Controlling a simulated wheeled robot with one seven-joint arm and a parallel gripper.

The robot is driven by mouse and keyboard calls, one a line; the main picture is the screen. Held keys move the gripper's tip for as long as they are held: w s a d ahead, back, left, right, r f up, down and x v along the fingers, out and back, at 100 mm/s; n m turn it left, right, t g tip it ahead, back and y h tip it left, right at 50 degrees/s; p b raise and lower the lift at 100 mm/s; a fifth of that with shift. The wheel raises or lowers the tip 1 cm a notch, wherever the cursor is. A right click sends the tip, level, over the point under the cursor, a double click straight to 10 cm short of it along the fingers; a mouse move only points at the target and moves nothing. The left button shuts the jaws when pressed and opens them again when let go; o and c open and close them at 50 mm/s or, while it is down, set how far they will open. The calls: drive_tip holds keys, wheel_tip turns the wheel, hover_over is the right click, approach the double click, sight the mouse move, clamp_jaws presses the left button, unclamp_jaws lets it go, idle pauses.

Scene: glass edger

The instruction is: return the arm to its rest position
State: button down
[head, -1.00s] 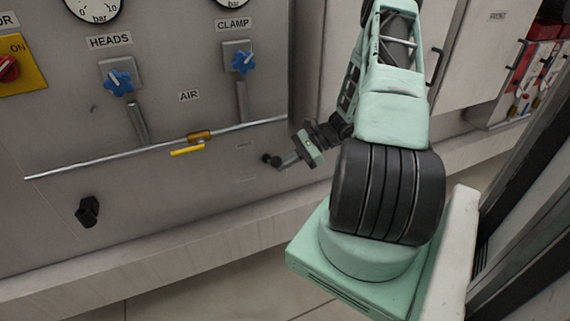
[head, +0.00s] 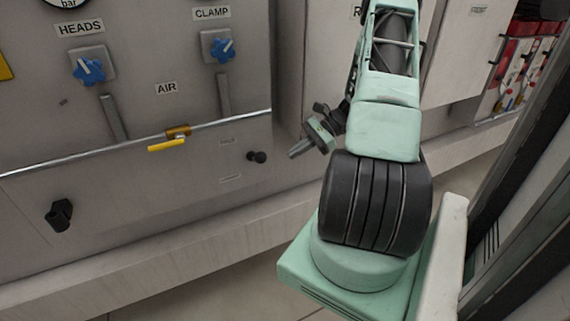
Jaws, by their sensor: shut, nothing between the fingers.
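My gripper (head: 297,152) is in the middle of the head view, at the end of my mint-green arm. It is shut and empty, its fingers pointing left. It is in front of the right edge of the grey air panel (head: 200,185), to the right of a small black knob (head: 257,157). A gap shows between the fingertips and the knob. My wrist is partly hidden behind my arm.
The panel carries a blue HEADS knob (head: 88,66), a blue CLAMP knob (head: 222,47), a pipe with a yellow valve lever (head: 168,145) and a black fitting (head: 59,214). Light cabinets (head: 455,70) stand behind my arm. A dark frame (head: 520,150) is close on the right.

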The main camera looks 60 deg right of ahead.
drive_tip(key=shift+s+d+r, duration=0.2)
drive_tip(key=shift+d+r, duration=0.05)
drive_tip(key=shift+d, duration=0.1)
idle(0.6)
